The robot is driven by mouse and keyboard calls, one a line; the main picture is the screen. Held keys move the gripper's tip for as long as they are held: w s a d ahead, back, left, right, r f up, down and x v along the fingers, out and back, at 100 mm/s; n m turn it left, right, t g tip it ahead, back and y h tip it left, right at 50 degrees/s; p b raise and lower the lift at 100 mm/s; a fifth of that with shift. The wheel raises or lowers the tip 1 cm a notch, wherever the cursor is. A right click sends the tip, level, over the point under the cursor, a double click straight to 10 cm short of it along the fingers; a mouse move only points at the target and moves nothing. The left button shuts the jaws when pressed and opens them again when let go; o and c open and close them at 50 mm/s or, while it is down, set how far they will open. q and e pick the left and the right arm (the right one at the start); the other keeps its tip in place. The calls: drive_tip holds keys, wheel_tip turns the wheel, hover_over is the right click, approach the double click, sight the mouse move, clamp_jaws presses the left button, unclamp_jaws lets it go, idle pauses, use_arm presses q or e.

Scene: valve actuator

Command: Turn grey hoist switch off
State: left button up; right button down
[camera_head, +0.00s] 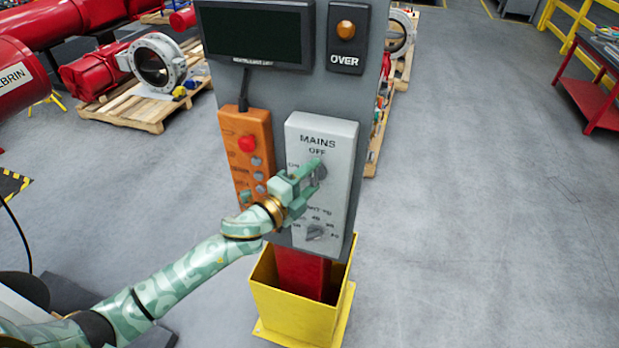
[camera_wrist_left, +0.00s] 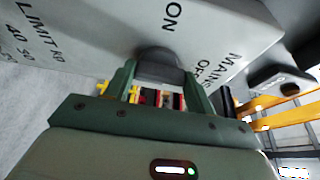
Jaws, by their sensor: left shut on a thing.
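The grey switch box (camera_head: 333,136) marked MAINS and OFF is mounted on the right side of a dark grey panel. Its upper grey knob (camera_head: 319,170) is between the fingers of my left gripper (camera_head: 312,179). In the left wrist view the rounded grey knob (camera_wrist_left: 160,65) sits between the two green fingers (camera_wrist_left: 165,92), next to the words ON, MAINS and OFF. My left gripper is shut on this knob. A second, lower knob (camera_head: 315,233) sits below on the same box. My right gripper is not in view.
An orange box (camera_head: 237,128) with a red button hangs left of the grey box. A dark display (camera_head: 255,32) and an OVER lamp box (camera_head: 346,38) are above. The panel stands in a yellow base (camera_head: 295,312). Open floor lies to the right.

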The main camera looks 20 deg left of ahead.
use_arm(q)
drive_tip(key=o, duration=1)
drive_tip(key=b+v, duration=0.3)
drive_tip(key=v, duration=1.3)
drive_tip(key=shift+s+b, duration=0.1)
drive_tip(key=shift+b, duration=0.2)
